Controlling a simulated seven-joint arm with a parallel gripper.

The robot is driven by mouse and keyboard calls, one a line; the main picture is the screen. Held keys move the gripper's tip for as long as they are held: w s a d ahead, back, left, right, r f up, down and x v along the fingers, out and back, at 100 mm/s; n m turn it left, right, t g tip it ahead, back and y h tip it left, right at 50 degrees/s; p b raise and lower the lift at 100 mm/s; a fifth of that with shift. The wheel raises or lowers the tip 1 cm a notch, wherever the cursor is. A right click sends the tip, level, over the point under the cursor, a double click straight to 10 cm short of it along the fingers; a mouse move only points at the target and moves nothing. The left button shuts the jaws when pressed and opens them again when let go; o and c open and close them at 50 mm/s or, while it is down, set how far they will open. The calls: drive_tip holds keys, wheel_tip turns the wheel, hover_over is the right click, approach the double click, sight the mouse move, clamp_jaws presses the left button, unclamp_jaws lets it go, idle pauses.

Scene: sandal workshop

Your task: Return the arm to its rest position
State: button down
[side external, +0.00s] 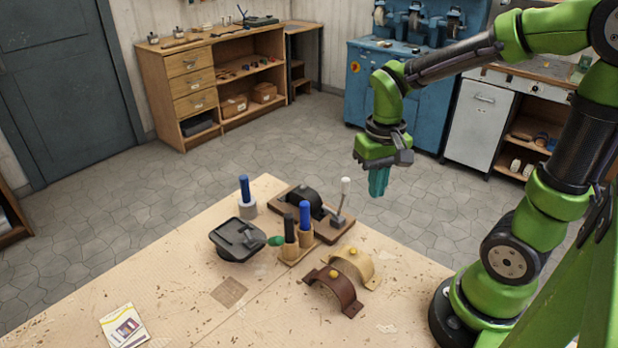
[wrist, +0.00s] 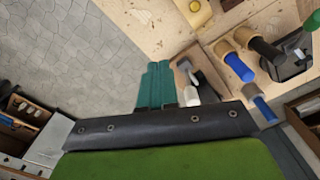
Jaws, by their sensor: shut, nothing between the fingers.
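My gripper (side external: 378,182) hangs in the air with its teal fingers pointing down. In the side external view it shows beyond the far right edge of the workbench (side external: 300,320), above the level of the bench top. The teal fingers (wrist: 156,86) lie side by side in the wrist view, shut with nothing between them. My green arm reaches up from its base at the bench's right side and bends over to the gripper. The gripper touches nothing that I can see.
On the bench stand a lever tool on a wooden board (side external: 333,232), a holder with upright handles (side external: 297,250), a black tray (side external: 230,252), a brown strap piece (side external: 335,290), a tan strap piece (side external: 357,264) and a leaflet (side external: 124,327). The bench's left front is mostly clear.

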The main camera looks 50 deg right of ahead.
drive_tip(key=s+a+r+n+t+y, duration=0.2)
drive_tip(key=a+r+t, duration=0.5)
drive_tip(key=r, duration=0.2)
drive_tip(key=shift+s+a+r, duration=0.15)
drive_tip(key=shift+s, duration=0.1)
